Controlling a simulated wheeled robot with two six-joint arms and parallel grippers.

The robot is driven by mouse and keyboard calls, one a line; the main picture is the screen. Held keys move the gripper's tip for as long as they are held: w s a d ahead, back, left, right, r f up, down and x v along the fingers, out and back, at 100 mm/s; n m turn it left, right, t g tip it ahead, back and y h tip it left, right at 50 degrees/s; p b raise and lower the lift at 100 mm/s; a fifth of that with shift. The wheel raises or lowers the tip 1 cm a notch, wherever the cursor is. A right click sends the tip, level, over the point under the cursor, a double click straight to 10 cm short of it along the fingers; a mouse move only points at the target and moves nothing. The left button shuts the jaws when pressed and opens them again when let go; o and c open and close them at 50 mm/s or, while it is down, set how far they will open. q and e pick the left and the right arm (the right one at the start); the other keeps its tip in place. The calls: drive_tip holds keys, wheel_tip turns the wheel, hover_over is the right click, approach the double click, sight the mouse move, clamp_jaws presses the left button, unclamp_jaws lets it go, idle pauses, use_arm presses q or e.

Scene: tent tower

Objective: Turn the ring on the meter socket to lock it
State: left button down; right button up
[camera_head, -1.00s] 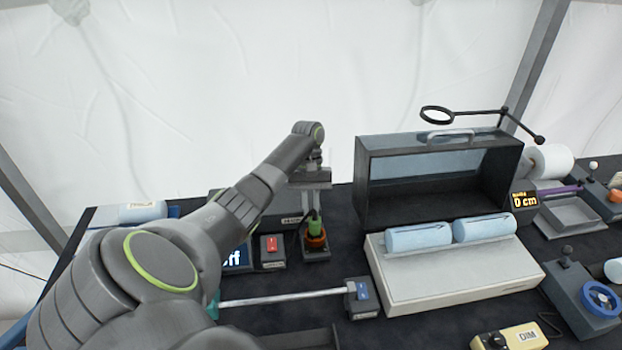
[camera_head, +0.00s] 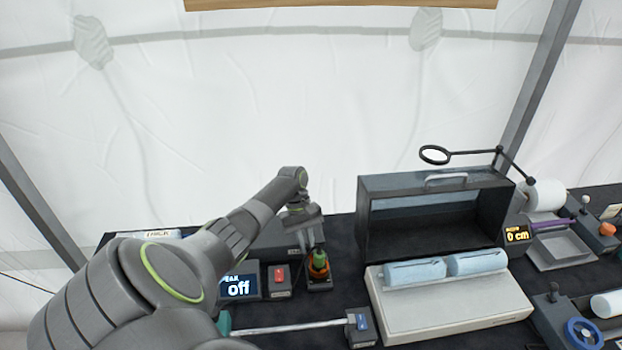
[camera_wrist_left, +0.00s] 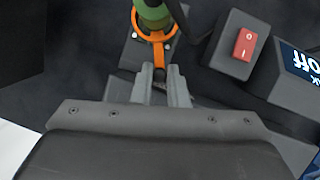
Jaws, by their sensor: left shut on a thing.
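The meter socket (camera_head: 319,284) is a small dark base on the table with an orange ring (camera_head: 318,271) around a green plug (camera_head: 318,257) that stands upright. In the left wrist view the orange ring (camera_wrist_left: 153,36) circles the bottom of the green plug (camera_wrist_left: 152,10), and its orange tab points toward my gripper. My left gripper (camera_wrist_left: 159,76) is shut on that tab, with one grey finger on each side. In the head view my left gripper (camera_head: 304,222) is behind the socket, and its fingertips are hidden. My right gripper is not in view.
A red rocker switch (camera_head: 279,276) and a display reading "off" (camera_head: 238,287) stand left of the socket. A dark open case (camera_head: 363,215) and a pale box (camera_head: 450,308) with blue rolls are at right. A metal rod (camera_head: 290,327) lies in front.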

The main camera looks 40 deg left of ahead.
use_arm(q)
drive_tip(key=s+n, duration=0.1)
drive_tip(key=s+n+t+p, duration=0.1)
drive_tip(key=n, duration=0.1)
drive_tip(key=shift+a, duration=0.2)
drive_tip(key=n, duration=0.1)
drive_tip(key=s+n+t, duration=0.1)
drive_tip(key=shift+s+d+n, duration=0.15)
drive_tip(key=shift+s+n, duration=0.1)
drive_tip(key=shift+n, duration=0.05)
drive_tip(key=s+n, duration=0.1)
drive_tip(key=s+n+t, duration=0.1)
drive_tip(key=n, duration=0.1)
drive_tip(key=shift+d+n+t, duration=0.3)
drive_tip(key=shift+d, duration=0.1)
drive_tip(key=shift+s+d+n+t+y, duration=0.3)
drive_tip(key=shift+s+d+n+y, duration=0.1)
drive_tip(key=shift+n, duration=0.6)
drive_tip(key=shift+s+d+n+t+y, duration=0.3)
drive_tip(key=shift+s+d+n, duration=0.1)
drive_tip(key=shift+n, duration=0.6)
drive_tip(key=c, duration=1.5)
unclamp_jaws()
drive_tip(key=shift+o, duration=0.3)
drive_tip(key=shift+r, duration=0.1)
drive_tip(key=v, duration=1.7)
